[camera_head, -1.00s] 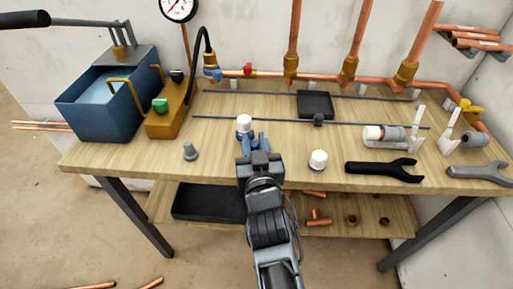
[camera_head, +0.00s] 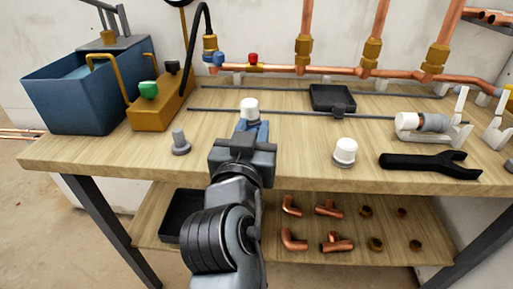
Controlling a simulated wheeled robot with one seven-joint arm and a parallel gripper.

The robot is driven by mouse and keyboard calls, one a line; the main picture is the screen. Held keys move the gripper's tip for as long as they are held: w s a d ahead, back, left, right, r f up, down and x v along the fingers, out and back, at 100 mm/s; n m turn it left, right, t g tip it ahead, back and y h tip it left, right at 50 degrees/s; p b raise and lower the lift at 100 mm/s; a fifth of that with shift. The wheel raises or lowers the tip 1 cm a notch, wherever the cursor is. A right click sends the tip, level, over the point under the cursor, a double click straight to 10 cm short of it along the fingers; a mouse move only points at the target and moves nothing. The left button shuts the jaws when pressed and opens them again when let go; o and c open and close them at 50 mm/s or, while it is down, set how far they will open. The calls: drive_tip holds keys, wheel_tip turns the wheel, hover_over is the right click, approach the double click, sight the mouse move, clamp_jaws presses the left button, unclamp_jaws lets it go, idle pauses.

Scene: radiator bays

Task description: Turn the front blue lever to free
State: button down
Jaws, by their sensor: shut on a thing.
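A small blue lever (camera_head: 213,58) sits on a brass fitting at the left end of the copper pipe, below a black hose. A red lever (camera_head: 253,59) is just right of it on the same pipe. My gripper (camera_head: 250,122) is over the workbench (camera_head: 300,172), in front of the pipe and well apart from both levers. Its blue fingers are shut on a white cap (camera_head: 249,105), which shows above them. My wrist hides the lower part of the grip. I cannot tell whether the cap touches the bench.
A blue water tank (camera_head: 85,100) and a yellow pump (camera_head: 160,115) with a green knob stand at left. A grey cone (camera_head: 180,142), another white cap (camera_head: 345,150) and a black wrench (camera_head: 430,165) lie near the front edge. A thin rod (camera_head: 280,112) crosses behind my gripper.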

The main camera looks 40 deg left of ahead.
drive_tip(key=shift+s+a+f+m+t+h+b, duration=0.15)
drive_tip(key=shift+m+t+h+b, duration=0.25)
drive_tip(key=shift+b, duration=0.55)
drive_tip(key=shift+s+a+f+m+t+h+b, duration=0.1)
drive_tip(key=shift+a+m+t+h+b, duration=0.2)
drive_tip(key=shift+h+b, duration=0.5)
drive_tip(key=shift+s+a+f+m+t+h+b, duration=0.1)
drive_tip(key=shift+m+h+b, duration=0.25)
drive_tip(key=shift+b, duration=0.8)
drive_tip(key=m+h+b, duration=0.1)
drive_tip(key=h+b, duration=0.1)
drive_tip(key=b, duration=0.1)
drive_tip(key=a+m+h+b, duration=0.1)
drive_tip(key=h, duration=0.1)
drive_tip(key=shift+s+r+m+t+b, duration=0.25)
drive_tip(key=shift+s+m+t+b, duration=0.05)
drive_tip(key=shift+m+t, duration=0.1)
drive_tip(key=shift+a+h+b, duration=0.15)
drive_tip(key=shift+h+b, duration=0.1)
drive_tip(key=shift+b, duration=0.05)
drive_tip(key=c, duration=1)
unclamp_jaws()
drive_tip(key=shift+r, duration=0.1)
drive_tip(key=shift+s, duration=0.1)
drive_tip(key=s, duration=0.2)
drive_tip(key=s+p, duration=0.1)
drive_tip(key=s, duration=0.4)
drive_tip(key=shift+s+d+p, duration=0.3)
drive_tip(key=shift+s, duration=0.05)
